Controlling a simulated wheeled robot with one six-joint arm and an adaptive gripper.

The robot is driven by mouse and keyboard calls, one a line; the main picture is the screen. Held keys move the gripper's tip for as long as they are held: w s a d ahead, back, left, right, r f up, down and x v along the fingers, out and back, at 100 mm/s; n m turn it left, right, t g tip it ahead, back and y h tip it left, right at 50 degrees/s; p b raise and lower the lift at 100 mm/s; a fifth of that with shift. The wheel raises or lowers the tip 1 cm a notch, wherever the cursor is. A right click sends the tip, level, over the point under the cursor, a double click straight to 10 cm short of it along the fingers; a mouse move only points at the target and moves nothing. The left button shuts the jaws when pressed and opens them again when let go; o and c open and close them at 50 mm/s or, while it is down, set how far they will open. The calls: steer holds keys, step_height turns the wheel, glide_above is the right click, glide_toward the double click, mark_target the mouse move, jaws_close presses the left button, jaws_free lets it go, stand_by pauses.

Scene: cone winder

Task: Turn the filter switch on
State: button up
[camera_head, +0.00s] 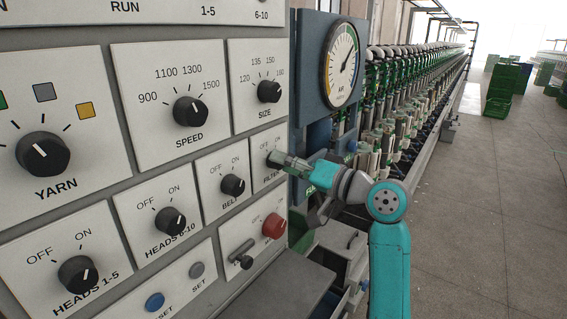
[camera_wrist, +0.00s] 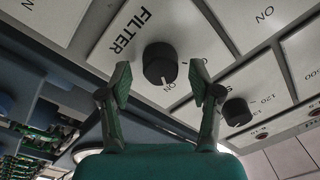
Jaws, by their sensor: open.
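The filter switch is a black round knob (camera_wrist: 160,65) on a white panel (camera_wrist: 186,32) lettered FILTER. In the wrist view a white mark on the knob points down toward the lettering ON; I cannot see OFF there. My gripper (camera_wrist: 161,80) is open, with one finger to each side of the knob and gaps showing between fingers and knob. In the head view my gripper (camera_head: 282,160) reaches the FILTER panel (camera_head: 263,176) from the right and hides most of the knob.
The belt knob (camera_head: 233,185) is left of the filter panel, and the size knob (camera_head: 269,92) is above it. A red button (camera_head: 274,226) and a small lever (camera_head: 241,254) sit below. A round gauge (camera_head: 342,65) stands to the right. The aisle floor (camera_head: 480,200) is clear.

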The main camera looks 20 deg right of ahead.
steer(key=v, duration=1.1)
steer(key=shift+f, duration=0.15)
step_height(320, 180, down, 18)
steer(key=s+a+m+t+h, duration=0.2)
steer(key=m+h, duration=0.3)
steer(key=s+a+f+m+h, duration=0.15)
steer(key=s+f+h, duration=0.35)
steer(key=s+f, duration=0.75)
steer(key=s+a+f+n+g+h, duration=0.1)
steer(key=s+f, duration=0.3)
steer(key=s, duration=0.3)
steer(key=s+a+f+n+h, duration=0.1)
steer(key=s+f, duration=0.3)
steer(key=s, duration=0.3)
steer(key=s+a+r+n, duration=0.1)
steer(key=s+n, duration=0.1)
steer(key=s, duration=0.6)
steer(key=s+r+n+y, duration=0.1)
steer(key=s+r+n, duration=0.1)
steer(key=s, duration=0.6)
steer(key=shift+a+r+n+g, duration=0.3)
steer(key=shift+a+n+g, duration=0.1)
steer(key=shift+n, duration=0.45)
